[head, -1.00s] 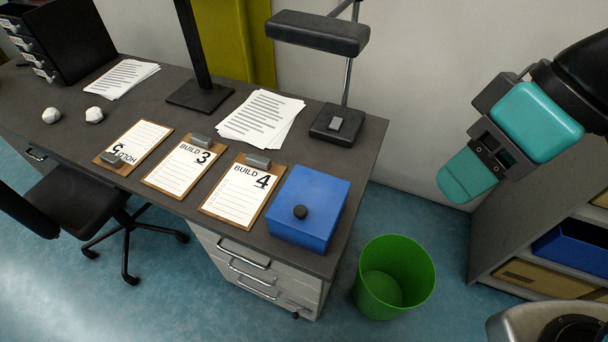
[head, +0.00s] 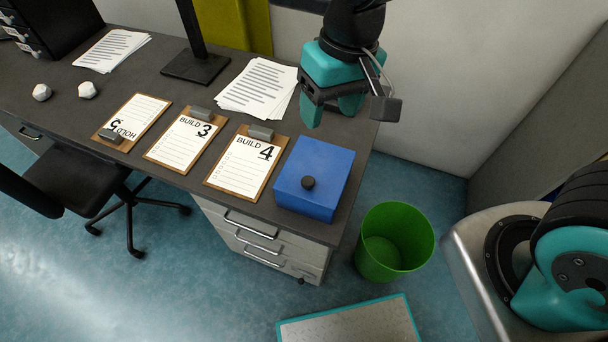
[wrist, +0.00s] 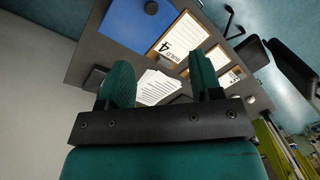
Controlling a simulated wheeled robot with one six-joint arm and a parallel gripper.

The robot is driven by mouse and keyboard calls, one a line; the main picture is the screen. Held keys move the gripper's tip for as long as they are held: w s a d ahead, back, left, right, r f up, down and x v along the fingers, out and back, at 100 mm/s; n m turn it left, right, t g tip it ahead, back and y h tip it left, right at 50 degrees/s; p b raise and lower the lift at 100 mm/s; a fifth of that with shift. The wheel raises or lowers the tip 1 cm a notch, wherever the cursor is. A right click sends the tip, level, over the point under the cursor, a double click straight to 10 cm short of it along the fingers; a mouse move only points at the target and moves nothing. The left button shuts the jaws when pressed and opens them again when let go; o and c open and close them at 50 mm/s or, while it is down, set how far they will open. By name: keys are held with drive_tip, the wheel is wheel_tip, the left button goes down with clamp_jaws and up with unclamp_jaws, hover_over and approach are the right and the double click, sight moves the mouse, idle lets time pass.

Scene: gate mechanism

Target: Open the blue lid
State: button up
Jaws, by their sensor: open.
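A blue box with a closed blue lid (head: 322,162) sits at the front right corner of the dark desk. A round black knob (head: 308,183) stands on the lid near its front edge. My gripper (head: 330,112) is open and empty, above the desk's back right part, behind the box and apart from it. In the wrist view, the two teal fingers (wrist: 160,84) are spread, with the blue lid (wrist: 125,22) and its knob (wrist: 151,8) beyond them at the top.
Clipboards, one marked BUILD 4 (head: 245,168), lie left of the box. Loose papers (head: 258,88) lie behind them. A green bin (head: 395,242) stands on the floor right of the desk (head: 345,215).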

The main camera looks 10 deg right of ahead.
drive_tip(key=m+h, duration=0.1)
drive_tip(key=h, duration=0.1)
approach(308, 181)
wheel_tip(308, 181, down, 9)
drive_tip(key=shift+d+f+p, duration=0.1)
drive_tip(key=shift+p, duration=1.1)
drive_tip(key=shift+c, duration=0.4)
clamp_jaws()
